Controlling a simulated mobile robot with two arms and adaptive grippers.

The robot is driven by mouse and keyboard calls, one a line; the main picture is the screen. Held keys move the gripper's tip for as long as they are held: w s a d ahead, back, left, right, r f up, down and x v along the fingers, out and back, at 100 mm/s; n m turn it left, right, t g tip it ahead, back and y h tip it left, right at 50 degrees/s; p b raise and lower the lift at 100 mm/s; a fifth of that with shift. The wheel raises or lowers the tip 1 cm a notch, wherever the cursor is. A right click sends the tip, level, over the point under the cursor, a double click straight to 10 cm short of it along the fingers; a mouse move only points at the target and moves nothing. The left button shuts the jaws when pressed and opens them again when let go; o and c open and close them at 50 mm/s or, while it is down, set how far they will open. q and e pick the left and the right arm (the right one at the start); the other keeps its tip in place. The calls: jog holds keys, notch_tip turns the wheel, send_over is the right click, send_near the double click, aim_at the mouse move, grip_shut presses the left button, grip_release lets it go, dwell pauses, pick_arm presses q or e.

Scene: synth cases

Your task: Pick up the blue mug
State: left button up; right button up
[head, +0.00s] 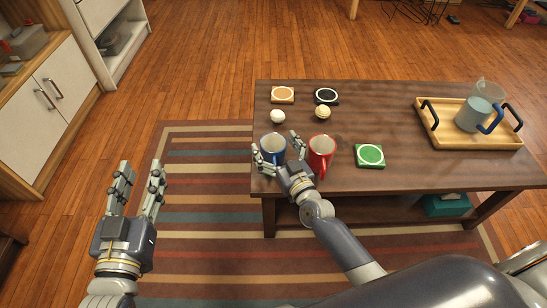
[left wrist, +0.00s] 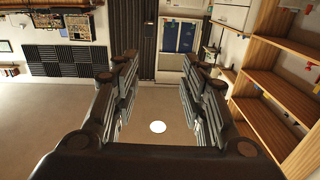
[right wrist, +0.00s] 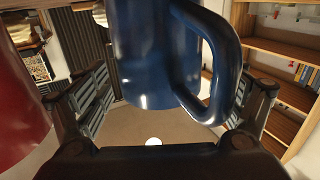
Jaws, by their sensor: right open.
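The blue mug (head: 272,146) stands upright near the left front corner of the dark wooden table (head: 400,172). My right gripper (head: 275,147) is open, with its two fingers on either side of the mug. In the right wrist view the blue mug (right wrist: 155,60) fills the upper middle between the fingers, its handle towards the right finger. I cannot tell whether either finger touches it. My left gripper (head: 139,172) is open and empty over the striped rug, left of the table; the left wrist view shows nothing between its fingers (left wrist: 158,75).
A red mug (head: 320,152) stands close to the right of my right gripper. A green coaster (head: 370,155), an orange coaster (head: 282,94), a black coaster (head: 326,96) and two small balls (head: 278,117) lie nearby. A wooden tray (head: 455,138) with a jug (head: 472,115) sits at the right.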

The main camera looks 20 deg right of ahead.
jog(key=c, duration=1.2)
jog(key=shift+c, duration=0.6)
jog(key=shift+r, duration=0.2)
